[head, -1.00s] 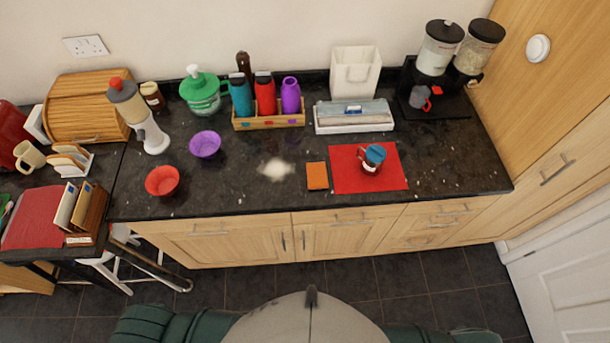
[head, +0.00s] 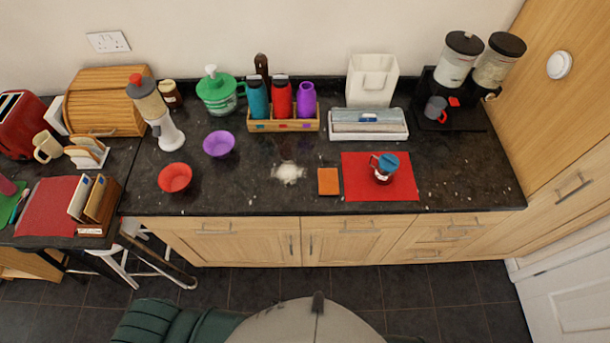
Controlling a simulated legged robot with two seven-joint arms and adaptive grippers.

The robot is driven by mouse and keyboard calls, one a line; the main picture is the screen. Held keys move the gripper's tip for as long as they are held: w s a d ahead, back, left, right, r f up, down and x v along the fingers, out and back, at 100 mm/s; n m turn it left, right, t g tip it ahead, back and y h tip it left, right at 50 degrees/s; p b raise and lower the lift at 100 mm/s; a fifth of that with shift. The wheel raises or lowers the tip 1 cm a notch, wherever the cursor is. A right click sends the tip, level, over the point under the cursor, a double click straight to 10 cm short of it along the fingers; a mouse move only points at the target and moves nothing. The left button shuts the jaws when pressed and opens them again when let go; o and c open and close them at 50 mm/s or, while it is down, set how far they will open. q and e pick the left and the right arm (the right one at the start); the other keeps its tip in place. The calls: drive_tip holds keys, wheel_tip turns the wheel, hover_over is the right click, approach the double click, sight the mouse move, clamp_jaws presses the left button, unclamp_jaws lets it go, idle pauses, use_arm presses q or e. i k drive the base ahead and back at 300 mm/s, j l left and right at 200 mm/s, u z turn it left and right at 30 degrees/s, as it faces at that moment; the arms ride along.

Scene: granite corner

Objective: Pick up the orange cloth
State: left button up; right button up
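The orange cloth (head: 328,181) is a small flat rectangle on the dark granite counter, near its front edge in the head view. It lies just left of a red mat (head: 407,189) and right of a white powdery patch (head: 287,172). Neither of my grippers shows in the head view.
A blue-lidded jar (head: 384,168) stands on the red mat. A red bowl (head: 174,178) and a purple bowl (head: 219,144) sit to the left. A bottle rack (head: 284,125) and a white tray (head: 367,135) stand behind. Counter around the cloth's front is clear.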

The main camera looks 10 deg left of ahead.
sight(328, 181)
drive_tip(key=j+z, duration=0.3)
drive_tip(key=z, duration=0.15)
drive_tip(key=j+z, duration=0.25)
drive_tip(key=z, duration=0.2)
drive_tip(key=k+j+z, duration=0.15)
drive_tip(key=z, duration=0.3)
drive_tip(key=j, duration=0.1)
